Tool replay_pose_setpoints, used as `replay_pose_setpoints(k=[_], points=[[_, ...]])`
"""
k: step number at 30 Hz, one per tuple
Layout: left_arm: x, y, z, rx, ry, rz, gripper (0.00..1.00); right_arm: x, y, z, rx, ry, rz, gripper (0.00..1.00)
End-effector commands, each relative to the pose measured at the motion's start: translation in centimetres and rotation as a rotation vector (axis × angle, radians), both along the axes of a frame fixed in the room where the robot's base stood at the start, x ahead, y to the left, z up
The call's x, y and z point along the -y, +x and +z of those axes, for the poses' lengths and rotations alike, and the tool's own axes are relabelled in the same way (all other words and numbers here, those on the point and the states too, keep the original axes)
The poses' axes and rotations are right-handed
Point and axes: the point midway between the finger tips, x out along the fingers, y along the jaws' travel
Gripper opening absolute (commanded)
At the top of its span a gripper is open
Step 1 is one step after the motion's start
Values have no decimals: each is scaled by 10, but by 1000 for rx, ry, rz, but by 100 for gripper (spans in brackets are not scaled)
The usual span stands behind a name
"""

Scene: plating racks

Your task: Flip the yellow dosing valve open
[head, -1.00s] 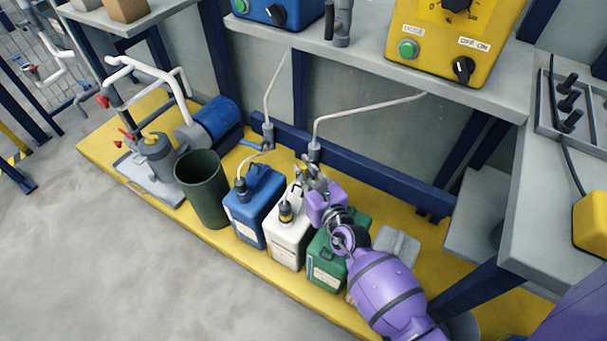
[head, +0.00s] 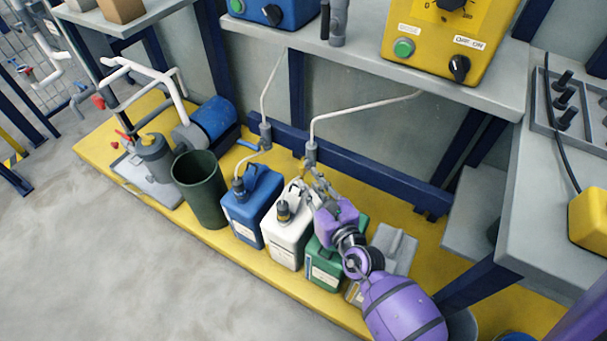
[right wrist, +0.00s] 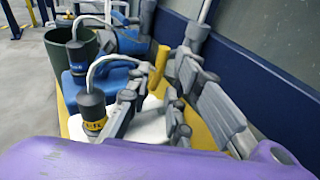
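The dosing valve is a grey body (head: 310,152) at the lower end of a white pipe above the white canister. My right gripper (head: 314,177) is just below and in front of the valve. In the right wrist view the gripper's grey fingers (right wrist: 157,82) are spread apart. The handle shows between them, beyond the tips; I cannot tell whether they touch it. My left gripper is not in view.
A blue canister (head: 253,207), white canister (head: 287,243) and green canister (head: 323,268) stand in a row on the yellow platform (head: 258,277). A dark green bin (head: 201,190) is to their left. The yellow control box (head: 437,42) sits on the shelf above.

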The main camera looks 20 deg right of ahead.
Motion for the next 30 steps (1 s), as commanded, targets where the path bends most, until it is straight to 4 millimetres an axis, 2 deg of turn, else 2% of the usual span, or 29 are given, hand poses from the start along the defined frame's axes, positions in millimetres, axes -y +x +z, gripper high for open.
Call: replay_pose_setpoints(k=[1,3,10,30], points=[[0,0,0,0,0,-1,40,1,-13,1,-2,-1,0,20],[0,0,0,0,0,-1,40,2,-26,3,-1,0,0,20],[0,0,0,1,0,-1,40,3,-53,8,1,0,1,20],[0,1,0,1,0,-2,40,3,-57,9,1,0,1,20]])
